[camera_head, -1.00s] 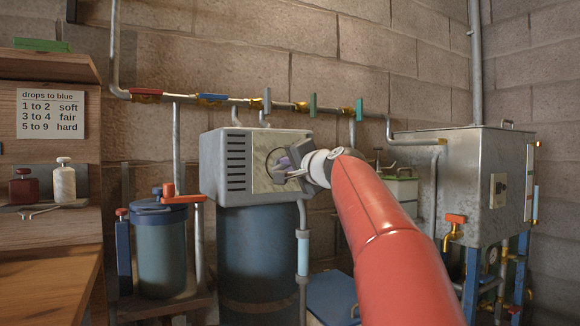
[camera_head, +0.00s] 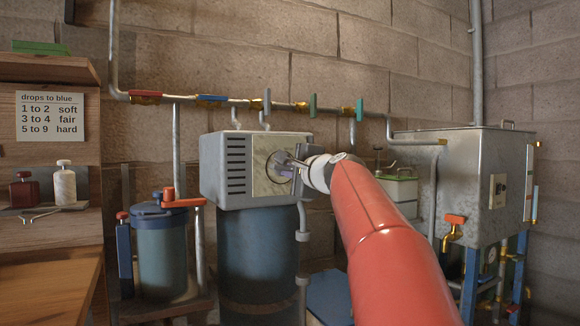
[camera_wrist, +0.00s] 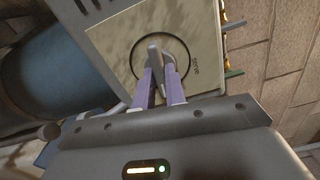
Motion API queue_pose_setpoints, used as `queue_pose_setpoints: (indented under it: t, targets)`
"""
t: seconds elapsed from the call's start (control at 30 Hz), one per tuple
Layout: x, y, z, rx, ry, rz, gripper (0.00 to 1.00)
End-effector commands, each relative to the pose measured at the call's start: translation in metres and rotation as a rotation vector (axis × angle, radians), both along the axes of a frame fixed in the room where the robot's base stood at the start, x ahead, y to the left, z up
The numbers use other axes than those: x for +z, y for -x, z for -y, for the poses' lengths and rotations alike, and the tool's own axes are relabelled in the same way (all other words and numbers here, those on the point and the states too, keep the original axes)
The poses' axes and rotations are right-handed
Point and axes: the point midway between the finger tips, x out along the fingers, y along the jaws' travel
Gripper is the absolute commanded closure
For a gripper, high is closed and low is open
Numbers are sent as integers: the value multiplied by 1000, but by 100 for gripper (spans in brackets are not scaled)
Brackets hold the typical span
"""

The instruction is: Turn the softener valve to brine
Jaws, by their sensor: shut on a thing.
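The softener valve head (camera_head: 221,170) is a grey box with a slatted left side and a pale dial plate (camera_head: 262,182). It sits on a dark blue tank (camera_head: 258,255). My gripper (camera_head: 287,168) is at the dial plate's right part, its purple fingers closed on the valve knob. In the wrist view my gripper (camera_wrist: 161,84) is shut on the grey knob (camera_wrist: 154,52) inside a dark ring on the dial plate (camera_wrist: 117,43). A small word is printed right of the ring, too blurred to read surely. The fingers hide part of the knob.
A pipe with coloured valve handles (camera_head: 312,106) runs along the wall above. A blue-lidded canister (camera_head: 162,255) stands left, and a metal tank (camera_head: 462,180) right. A wooden bench (camera_head: 50,275) with two small bottles is at far left.

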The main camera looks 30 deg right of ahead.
Motion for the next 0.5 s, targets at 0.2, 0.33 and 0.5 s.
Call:
queue_pose_setpoints:
  t: [0.2,0.33,0.5]
  targets:
    - [0,0,-1,1,-87,-5,100]
    - [0,0,0,1,-112,-6,100]
    - [-1,0,0,1,-124,-6,100]
